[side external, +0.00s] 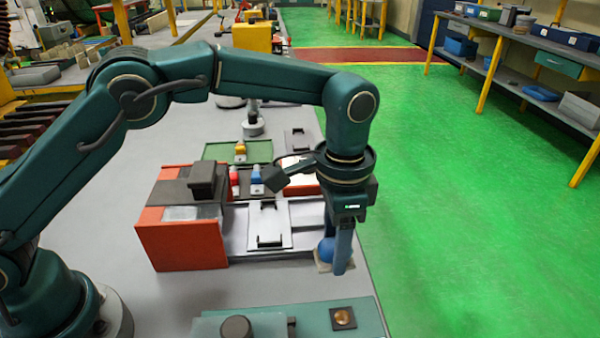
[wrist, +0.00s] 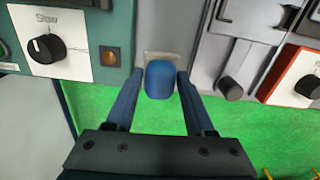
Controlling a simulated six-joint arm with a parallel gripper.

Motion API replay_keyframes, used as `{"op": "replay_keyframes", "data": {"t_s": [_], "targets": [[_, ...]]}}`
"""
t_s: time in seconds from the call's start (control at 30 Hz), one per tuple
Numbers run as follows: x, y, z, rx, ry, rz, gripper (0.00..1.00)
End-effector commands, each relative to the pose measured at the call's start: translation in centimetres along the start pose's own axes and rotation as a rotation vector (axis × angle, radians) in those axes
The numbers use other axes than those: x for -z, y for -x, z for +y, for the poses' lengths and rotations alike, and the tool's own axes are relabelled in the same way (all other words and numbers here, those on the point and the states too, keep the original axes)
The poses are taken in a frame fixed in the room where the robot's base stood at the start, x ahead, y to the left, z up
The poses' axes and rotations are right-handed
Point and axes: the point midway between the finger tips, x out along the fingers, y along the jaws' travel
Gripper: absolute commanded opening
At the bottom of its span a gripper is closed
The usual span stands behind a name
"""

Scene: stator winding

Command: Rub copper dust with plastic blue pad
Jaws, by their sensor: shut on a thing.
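My gripper (side external: 338,268) points down at the right edge of the grey bench. It is shut on the blue pad (side external: 325,250), which sits between both fingers in the wrist view (wrist: 160,80). A pale, squarish piece (side external: 321,267) shows at the pad's lower end; I cannot tell if it is part of the pad or a rest under it. A copper-coloured round patch (side external: 343,318) lies on a dark square on the teal panel, nearer the camera than my gripper. It shows as a small brownish square in the wrist view (wrist: 110,56), left of the pad.
A teal panel (side external: 372,318) with a dark knob (side external: 236,326) stands at the front. An orange-red machine (side external: 185,247) with a grey slide (side external: 268,226) stands left of my gripper. Green floor (side external: 450,200) lies beyond the bench's right edge.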

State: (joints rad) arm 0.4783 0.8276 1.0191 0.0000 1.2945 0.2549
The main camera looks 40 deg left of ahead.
Motion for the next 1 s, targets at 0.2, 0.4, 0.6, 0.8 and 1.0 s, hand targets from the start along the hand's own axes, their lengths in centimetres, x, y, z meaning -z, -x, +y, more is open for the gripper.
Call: {"op": "replay_keyframes", "data": {"t_s": [0.2,0.4,0.6,0.8,1.0], "targets": [[0.1,1.8,0.0,0.0,0.0,0.002,0.02],[0.0,2.2,0.0,0.0,0.0,-0.001,0.02],[0.0,2.2,0.0,0.0,0.0,0.0,0.02],[0.0,2.1,0.0,0.0,-0.001,0.0,0.02],[-0.5,1.3,0.1,-0.003,-0.039,-0.01,0.02]]}}
